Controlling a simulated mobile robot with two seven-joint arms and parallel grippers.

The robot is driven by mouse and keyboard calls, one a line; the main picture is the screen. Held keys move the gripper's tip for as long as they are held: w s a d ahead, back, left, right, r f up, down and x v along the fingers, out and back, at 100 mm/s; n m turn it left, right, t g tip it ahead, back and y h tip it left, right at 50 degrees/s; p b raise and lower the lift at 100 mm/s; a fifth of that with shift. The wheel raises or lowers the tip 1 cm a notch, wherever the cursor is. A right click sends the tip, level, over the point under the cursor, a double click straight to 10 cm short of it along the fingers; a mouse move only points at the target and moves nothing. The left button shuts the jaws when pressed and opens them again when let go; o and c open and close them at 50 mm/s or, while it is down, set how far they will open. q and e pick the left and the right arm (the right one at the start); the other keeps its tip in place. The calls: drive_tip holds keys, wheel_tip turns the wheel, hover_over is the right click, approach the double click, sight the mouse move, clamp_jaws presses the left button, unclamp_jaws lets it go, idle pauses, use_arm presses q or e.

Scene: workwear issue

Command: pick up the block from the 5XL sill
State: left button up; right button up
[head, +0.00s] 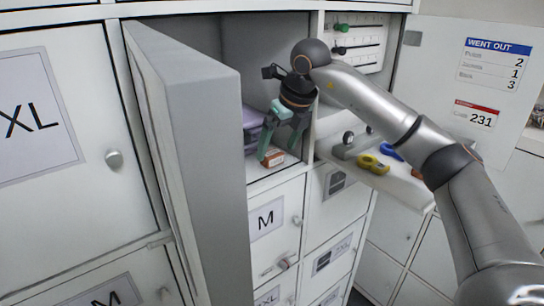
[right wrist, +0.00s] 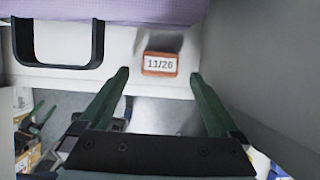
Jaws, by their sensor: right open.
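A small orange-brown block (head: 273,158) sits on the front sill (head: 262,172) of an open locker compartment, above the door marked M. In the right wrist view the block (right wrist: 160,64) shows a white label reading 11/26. My right gripper (head: 281,151) is open, its green fingers pointing down at the block. In the right wrist view the block lies just beyond the fingertips (right wrist: 159,76), between their lines, with clear gaps on both sides. No 5XL label is readable here.
Purple folded cloth (head: 252,128) lies in the compartment behind the block. A grey open door (head: 190,150) stands close on the left. A shelf (head: 408,184) with yellow (head: 370,165) and blue items juts out at the right, under my right arm.

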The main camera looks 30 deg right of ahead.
drive_tip(key=shift+x, duration=1.25)
drive_tip(key=c, duration=1.4)
drive_tip(key=shift+c, duration=0.2)
drive_tip(key=shift+r, duration=0.1)
